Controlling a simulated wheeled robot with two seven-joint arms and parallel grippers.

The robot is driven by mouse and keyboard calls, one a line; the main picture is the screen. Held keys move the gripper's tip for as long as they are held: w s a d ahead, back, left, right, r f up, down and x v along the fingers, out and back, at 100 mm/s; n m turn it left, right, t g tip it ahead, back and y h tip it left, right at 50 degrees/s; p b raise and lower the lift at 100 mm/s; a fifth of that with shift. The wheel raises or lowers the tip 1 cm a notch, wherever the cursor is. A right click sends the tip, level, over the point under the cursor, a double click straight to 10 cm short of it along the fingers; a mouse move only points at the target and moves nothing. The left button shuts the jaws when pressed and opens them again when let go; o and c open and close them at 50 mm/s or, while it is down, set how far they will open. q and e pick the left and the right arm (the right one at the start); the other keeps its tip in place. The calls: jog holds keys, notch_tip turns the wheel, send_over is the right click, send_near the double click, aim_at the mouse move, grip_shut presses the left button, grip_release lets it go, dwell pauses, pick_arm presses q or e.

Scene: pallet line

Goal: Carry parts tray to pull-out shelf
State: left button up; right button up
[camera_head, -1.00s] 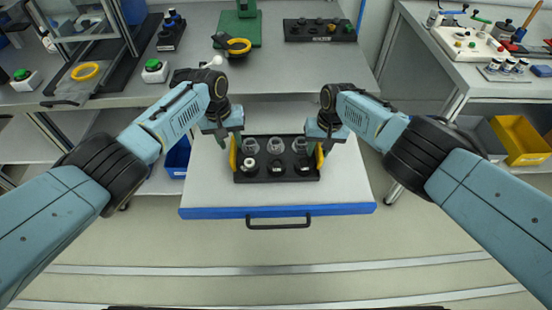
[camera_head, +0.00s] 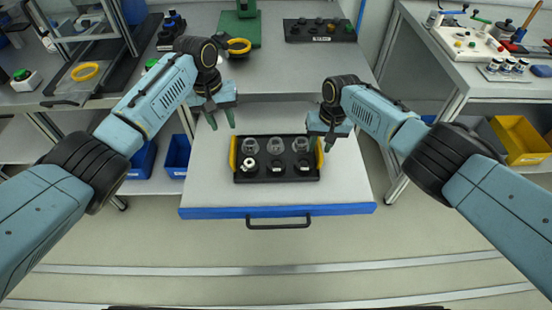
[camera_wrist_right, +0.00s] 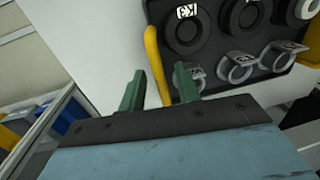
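The black parts tray (camera_head: 278,178) with yellow side handles lies flat on the pull-out shelf (camera_head: 210,195), which has a blue front edge and a black pull handle. It holds clear cups in the back row and dark round parts in the front row. My left gripper (camera_head: 222,120) is open and empty, behind and left of the tray, clear of it. My right gripper (camera_head: 328,146) is beside the tray's right handle. In the right wrist view its two green fingers (camera_wrist_right: 160,88) are apart, with the yellow handle (camera_wrist_right: 157,65) close by and nothing gripped.
The worktable (camera_head: 300,65) behind the shelf carries a green stand (camera_head: 238,25) and another black tray (camera_head: 320,31). Blue bins (camera_head: 177,155) sit below at left, a yellow bin (camera_head: 520,140) at right. The shelf around the tray is clear.

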notch_tip(320, 180, up, 10)
jog(key=d, duration=0.1)
jog(key=shift+f, duration=0.2)
dwell(0.5)
